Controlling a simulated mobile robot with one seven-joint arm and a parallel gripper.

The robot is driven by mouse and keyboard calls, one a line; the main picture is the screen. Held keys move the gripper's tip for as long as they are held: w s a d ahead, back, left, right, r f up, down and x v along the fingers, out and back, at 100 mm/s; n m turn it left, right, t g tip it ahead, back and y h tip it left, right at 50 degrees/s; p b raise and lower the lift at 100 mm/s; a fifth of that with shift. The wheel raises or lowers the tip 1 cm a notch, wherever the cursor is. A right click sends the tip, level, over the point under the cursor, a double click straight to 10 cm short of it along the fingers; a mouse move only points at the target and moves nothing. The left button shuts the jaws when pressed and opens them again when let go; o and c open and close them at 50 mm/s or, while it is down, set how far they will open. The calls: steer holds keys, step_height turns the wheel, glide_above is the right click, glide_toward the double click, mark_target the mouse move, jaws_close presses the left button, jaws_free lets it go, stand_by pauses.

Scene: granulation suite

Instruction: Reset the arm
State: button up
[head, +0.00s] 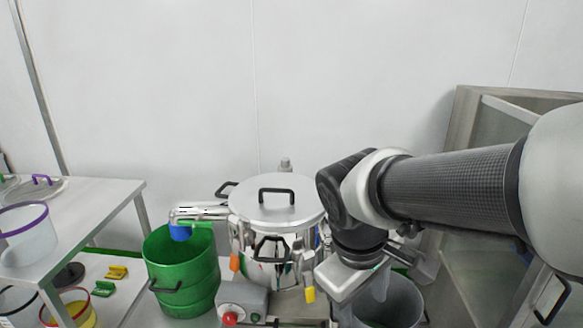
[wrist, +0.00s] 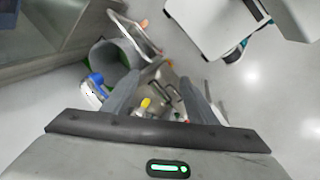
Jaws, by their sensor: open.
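My arm reaches in from the right of the head view and bends down at the wrist. My gripper (head: 364,300) points downward, to the right of the steel vessel (head: 276,205) and in front of or over a grey bin (head: 400,303). In the wrist view my gripper (wrist: 162,82) has its two fingers apart with nothing held between them. Beyond the fingers I see a yellow part (wrist: 146,102) and a dark handle (wrist: 170,94), apparently below and not grasped.
A green bin (head: 182,275) stands left of the vessel. A control box with a red knob (head: 230,318) sits in front. A steel table (head: 100,200) with containers is at the left, a metal cabinet (head: 480,200) at the right. The air above the vessel is clear.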

steer(key=s+d+r+m+t+y+p, duration=0.1)
steer(key=s+r+m+p, duration=0.1)
steer(key=r+p, duration=0.7)
steer(key=s+d+r+m+t+y+p, duration=0.1)
steer(key=s+r+m+t+p, duration=0.1)
steer(key=r+m+p, duration=0.3)
step_height(320, 180, up, 10)
steer(key=p, duration=0.4)
steer(key=shift+s+d+r+t, duration=0.15)
steer(key=shift+d+r+t, duration=0.05)
steer(key=shift+t, duration=0.1)
